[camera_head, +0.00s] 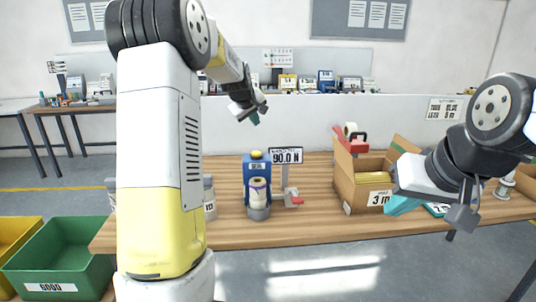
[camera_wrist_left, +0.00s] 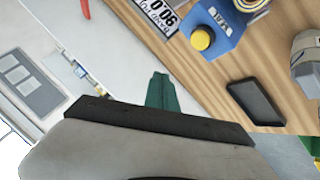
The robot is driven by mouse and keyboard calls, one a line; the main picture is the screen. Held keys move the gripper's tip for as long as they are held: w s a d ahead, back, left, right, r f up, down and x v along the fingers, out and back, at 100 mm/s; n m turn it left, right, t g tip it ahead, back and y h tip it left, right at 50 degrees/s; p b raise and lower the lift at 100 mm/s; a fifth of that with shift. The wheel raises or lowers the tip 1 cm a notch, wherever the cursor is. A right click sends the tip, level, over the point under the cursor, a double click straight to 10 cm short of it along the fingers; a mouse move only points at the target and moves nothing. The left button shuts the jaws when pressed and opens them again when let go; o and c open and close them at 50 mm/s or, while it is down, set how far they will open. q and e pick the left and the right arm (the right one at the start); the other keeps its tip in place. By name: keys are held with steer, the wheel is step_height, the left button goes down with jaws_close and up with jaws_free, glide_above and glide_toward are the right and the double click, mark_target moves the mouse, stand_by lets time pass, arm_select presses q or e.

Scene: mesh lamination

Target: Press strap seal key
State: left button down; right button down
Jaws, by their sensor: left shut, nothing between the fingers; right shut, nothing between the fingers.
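The blue strap sealer (camera_head: 257,185) stands on the wooden bench, with a round yellow key (camera_head: 256,154) on top and a pale roll at its front. In the left wrist view the yellow key (camera_wrist_left: 201,38) shows on the blue block, beside a label that seems to read SEAL. My left gripper (camera_head: 254,118) is shut and empty, raised above and behind the sealer, apart from it. Its green fingertips (camera_wrist_left: 162,92) point towards the bench, left of and below the key in the wrist view. My right gripper (camera_head: 403,205) is shut and empty, low over the bench's right part.
A display reading 90.0 (camera_head: 286,156) stands right of the sealer. An open cardboard box (camera_head: 362,185) with a red tape dispenser (camera_head: 351,139) behind it is further right. A dark flat object (camera_wrist_left: 255,102) lies near the sealer. A green bin (camera_head: 60,258) is at left.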

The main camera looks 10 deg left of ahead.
mark_target(256, 153)
stand_by(0.3)
arm_select(q)
steer(key=shift+f, duration=4.45)
steer(key=shift+f, duration=0.1)
steer(key=shift+f, duration=0.3)
steer(key=shift+f, duration=0.6)
steer(key=shift+r, duration=1)
steer(key=shift+r, duration=2.55)
